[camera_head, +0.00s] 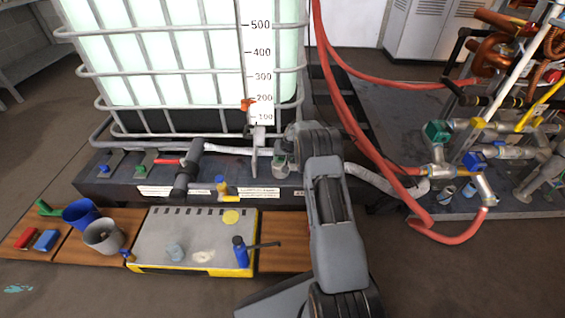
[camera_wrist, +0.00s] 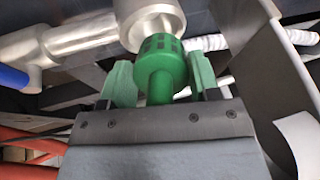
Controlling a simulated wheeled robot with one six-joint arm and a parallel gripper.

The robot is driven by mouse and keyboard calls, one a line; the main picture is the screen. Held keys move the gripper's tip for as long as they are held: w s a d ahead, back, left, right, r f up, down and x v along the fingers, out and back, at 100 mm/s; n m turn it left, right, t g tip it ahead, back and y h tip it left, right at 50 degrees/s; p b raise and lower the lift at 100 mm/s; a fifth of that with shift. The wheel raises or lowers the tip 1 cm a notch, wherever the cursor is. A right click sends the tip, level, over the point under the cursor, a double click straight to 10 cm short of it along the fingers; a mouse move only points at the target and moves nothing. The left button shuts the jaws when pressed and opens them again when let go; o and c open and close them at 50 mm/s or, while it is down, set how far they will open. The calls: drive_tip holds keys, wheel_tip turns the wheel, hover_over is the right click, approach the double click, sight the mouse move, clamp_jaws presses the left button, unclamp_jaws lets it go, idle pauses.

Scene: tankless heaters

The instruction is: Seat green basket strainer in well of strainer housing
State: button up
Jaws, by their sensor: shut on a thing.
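In the wrist view, the green basket strainer (camera_wrist: 160,68) sits between the two pale green fingers of my gripper (camera_wrist: 160,82), which is shut on it. Its slotted wide end faces away from my gripper and its narrower stem points back toward it. A silver metal strainer housing (camera_wrist: 143,18) is directly beyond the slotted end. The strainer overlaps the housing's edge in the picture; I cannot tell whether they touch. The housing's well is hidden. In the head view, my gripper (camera_head: 281,152) is small, beside the pipework in front of the tank, and the strainer is hard to make out.
A grey upright plate (camera_head: 255,152) stands close beside my gripper; a grey panel (camera_wrist: 270,80) fills the right of the wrist view. Red hoses (camera_head: 365,140) run to the right. A blue cup (camera_head: 80,213), a grey cup (camera_head: 103,235) and a toolbox (camera_head: 160,240) occupy the front bench.

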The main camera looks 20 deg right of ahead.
sight(283, 160)
drive_tip(key=shift+w+f+b, duration=0.15)
drive_tip(key=shift+f+b, duration=0.4)
drive_tip(key=shift+f, duration=0.95)
drive_tip(key=shift+f, duration=0.3)
drive_tip(key=o, duration=1)
drive_tip(key=shift+r, duration=0.1)
drive_tip(key=shift+r, duration=0.1)
